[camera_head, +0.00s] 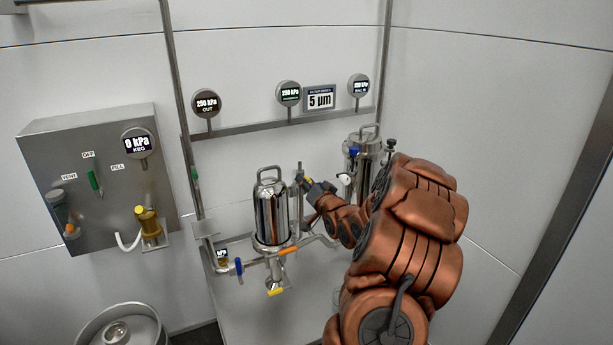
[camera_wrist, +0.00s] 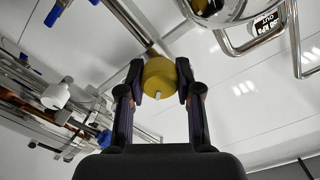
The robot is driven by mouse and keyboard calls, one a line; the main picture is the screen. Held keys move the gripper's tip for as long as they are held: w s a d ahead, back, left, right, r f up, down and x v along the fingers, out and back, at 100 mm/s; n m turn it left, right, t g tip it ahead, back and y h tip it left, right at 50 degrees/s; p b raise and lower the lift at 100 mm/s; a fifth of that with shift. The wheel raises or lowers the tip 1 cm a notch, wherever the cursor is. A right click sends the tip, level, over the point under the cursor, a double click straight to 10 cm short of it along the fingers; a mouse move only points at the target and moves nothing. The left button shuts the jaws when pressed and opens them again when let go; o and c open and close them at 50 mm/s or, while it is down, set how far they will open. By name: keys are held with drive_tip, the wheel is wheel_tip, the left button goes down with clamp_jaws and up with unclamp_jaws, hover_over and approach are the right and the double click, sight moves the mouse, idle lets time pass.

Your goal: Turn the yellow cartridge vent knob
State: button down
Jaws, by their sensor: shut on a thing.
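The yellow knob (camera_wrist: 159,74) shows in the wrist view as a round yellow cap with a small pale mark on its near edge. My gripper (camera_wrist: 160,84) has its two dark fingers closed on the knob from both sides. In the head view my gripper (camera_head: 309,187) reaches in from the right, just right of the front steel cartridge housing (camera_head: 270,212). The knob is too small and too covered by the fingers to make out clearly there.
A second steel housing (camera_head: 364,160) stands behind my arm. Pipes with blue, orange and yellow handles run below the front housing. A grey control box (camera_head: 95,190) with a green handle is at left, and a keg (camera_head: 128,327) stands at lower left. Gauges line the rail above.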

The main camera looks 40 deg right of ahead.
drive_tip(key=shift+m+p, duration=0.35)
drive_tip(key=shift+m, duration=0.25)
drive_tip(key=c, duration=0.8)
unclamp_jaws()
drive_tip(key=shift+o, duration=0.2)
drive_tip(key=v, duration=0.7)
drive_tip(key=shift+s, duration=0.25)
drive_tip(key=shift+a, duration=0.1)
